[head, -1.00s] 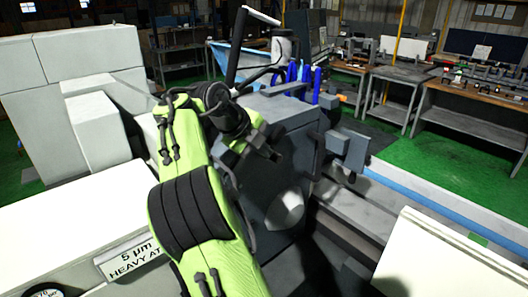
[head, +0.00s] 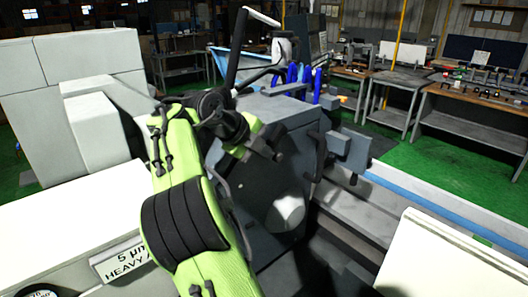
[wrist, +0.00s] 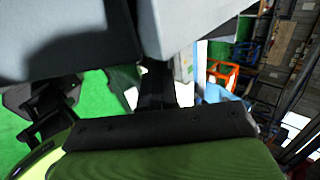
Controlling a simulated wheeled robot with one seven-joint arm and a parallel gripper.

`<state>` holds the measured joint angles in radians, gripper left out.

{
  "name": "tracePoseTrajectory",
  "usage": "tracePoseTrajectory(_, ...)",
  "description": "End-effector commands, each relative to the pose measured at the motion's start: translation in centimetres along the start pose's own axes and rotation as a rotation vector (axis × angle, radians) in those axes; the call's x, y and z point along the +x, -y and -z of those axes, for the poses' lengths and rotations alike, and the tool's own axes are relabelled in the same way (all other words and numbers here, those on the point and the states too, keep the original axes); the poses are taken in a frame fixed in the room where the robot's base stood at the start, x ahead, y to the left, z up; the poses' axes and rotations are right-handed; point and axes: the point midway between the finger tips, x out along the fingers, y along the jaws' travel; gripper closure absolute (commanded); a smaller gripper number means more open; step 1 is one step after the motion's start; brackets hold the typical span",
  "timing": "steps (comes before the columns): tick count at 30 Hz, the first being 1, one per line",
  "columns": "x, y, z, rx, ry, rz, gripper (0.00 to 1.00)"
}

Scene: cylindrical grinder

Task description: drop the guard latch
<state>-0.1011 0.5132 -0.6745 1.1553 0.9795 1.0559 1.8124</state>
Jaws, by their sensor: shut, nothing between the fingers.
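The grey guard housing (head: 285,125) of the grinder stands in the middle of the head view. A dark upright handle (head: 320,157) is on its right edge; I cannot tell whether this is the guard latch. My gripper (head: 268,147) is in front of the housing's upper left face, to the left of that handle and apart from it. It is shut and empty. In the wrist view, pale grey machine surfaces (wrist: 205,22) fill the top close by, and no latch can be made out there.
A black lever with a white grip (head: 238,50) rises behind my arm. Blue hoses (head: 304,75) stand behind the housing. A white panel (head: 450,255) is at lower right, and a white machine cover (head: 70,225) at lower left. Workbenches stand on green floor beyond.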

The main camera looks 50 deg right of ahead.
Motion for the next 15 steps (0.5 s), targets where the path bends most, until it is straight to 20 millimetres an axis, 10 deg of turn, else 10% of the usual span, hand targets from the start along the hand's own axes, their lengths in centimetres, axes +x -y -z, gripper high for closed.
tracePoseTrajectory(15, 2.8, -1.7, 0.0, -0.001, -0.002, 0.272, 1.0)
